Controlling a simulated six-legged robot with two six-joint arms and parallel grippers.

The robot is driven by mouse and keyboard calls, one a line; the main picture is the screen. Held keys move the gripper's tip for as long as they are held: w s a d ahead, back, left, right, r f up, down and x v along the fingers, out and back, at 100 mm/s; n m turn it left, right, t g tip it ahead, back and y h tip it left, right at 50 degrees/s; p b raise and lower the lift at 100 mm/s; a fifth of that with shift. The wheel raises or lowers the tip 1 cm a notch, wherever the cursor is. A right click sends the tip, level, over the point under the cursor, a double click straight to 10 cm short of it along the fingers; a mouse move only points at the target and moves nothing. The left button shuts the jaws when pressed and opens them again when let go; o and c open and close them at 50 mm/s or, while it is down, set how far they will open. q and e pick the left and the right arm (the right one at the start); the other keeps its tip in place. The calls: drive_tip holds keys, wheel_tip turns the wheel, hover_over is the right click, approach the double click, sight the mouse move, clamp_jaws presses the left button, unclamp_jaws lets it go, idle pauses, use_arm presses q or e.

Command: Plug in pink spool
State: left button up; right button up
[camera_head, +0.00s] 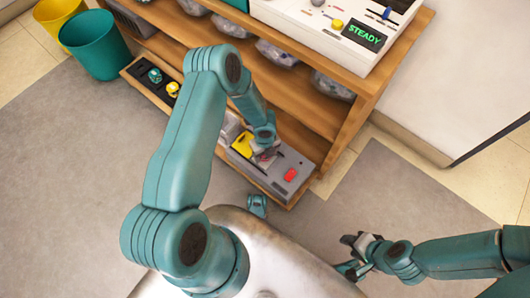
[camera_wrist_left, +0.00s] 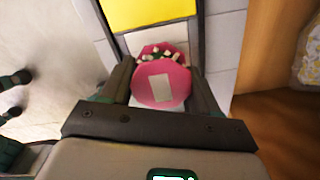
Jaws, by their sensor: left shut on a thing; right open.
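The pink spool (camera_wrist_left: 150,97) shows in the left wrist view as a pink round end with a pale rectangular patch. More pink and some small dark and light bits show just beyond it. My left gripper (camera_wrist_left: 161,75) is shut on the spool, with one dark finger on each side. In the head view my left gripper (camera_head: 265,152) is over the grey unit (camera_head: 300,162) on the low shelf, beside its yellow panel (camera_head: 242,145). The spool's underside is hidden, so I cannot tell whether it is seated. My right gripper (camera_head: 352,256) is open and empty, away from the shelf.
The wooden shelf (camera_head: 345,140) rises behind the grey unit, with wrapped bundles (camera_head: 275,52) on an upper board. A red block (camera_head: 290,174) is on the unit's right part. A teal bin (camera_head: 95,45) and a yellow bin (camera_head: 58,10) stand far left. The floor at left is clear.

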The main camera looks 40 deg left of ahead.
use_arm(q)
drive_tip(key=shift+f+b, duration=0.3)
drive_tip(key=shift+f, duration=0.05)
idle(0.3)
drive_tip(key=o, duration=1.4)
drive_tip(key=shift+c, duration=0.2)
drive_tip(key=shift+r, duration=0.1)
drive_tip(key=shift+r+p, duration=2.75)
drive_tip(key=shift+r, duration=1)
